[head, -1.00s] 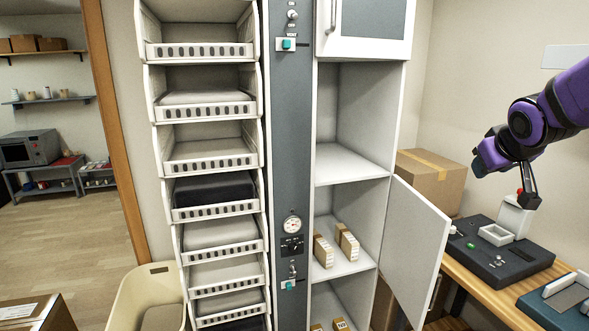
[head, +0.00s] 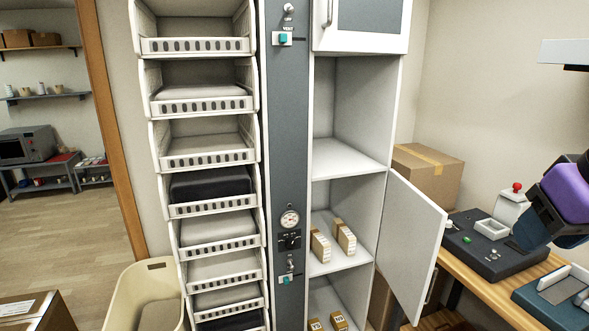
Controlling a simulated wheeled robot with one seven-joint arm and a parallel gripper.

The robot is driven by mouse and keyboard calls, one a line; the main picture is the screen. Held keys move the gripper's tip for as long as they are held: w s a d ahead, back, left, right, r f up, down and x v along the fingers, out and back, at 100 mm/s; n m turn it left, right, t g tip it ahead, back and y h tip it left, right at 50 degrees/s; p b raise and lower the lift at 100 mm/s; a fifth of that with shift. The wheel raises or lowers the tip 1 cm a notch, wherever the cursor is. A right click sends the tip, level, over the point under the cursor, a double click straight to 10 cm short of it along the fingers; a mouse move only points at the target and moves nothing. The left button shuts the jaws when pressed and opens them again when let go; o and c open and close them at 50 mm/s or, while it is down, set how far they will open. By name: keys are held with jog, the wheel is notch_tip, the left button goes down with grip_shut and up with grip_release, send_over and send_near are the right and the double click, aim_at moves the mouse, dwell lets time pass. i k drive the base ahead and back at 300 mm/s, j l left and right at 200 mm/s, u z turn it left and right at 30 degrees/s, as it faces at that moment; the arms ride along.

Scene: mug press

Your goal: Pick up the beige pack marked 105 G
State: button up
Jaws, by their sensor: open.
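Two beige packs with pale label faces stand on the middle shelf of the open cabinet, a left one (head: 320,246) and a right one (head: 343,237). Two more packs, a left one (head: 316,325) and a right one (head: 338,321), stand on the shelf below, cut by the bottom edge of the picture. Their labels are too small to read, so I cannot tell which is marked 105 G. My gripper (head: 524,238) is at the right, over the workbench and well apart from the packs. Its dark end is partly seen, and it holds nothing that I can see.
The cabinet door (head: 417,245) stands open between the shelves and my arm. A dark press device (head: 485,255) with a red knob sits on the wooden bench (head: 490,292). A cardboard box (head: 428,178) stands behind the door. White bins (head: 210,150) and a cream tub (head: 140,295) are left.

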aim_at(319, 245)
jog(key=i+j+z, duration=0.4)
jog(key=i+j, duration=1)
jog(key=l+u, duration=0.45)
jog(key=l, duration=0.15)
jog(key=k+j+u, duration=0.55)
jog(key=j+u, duration=0.2)
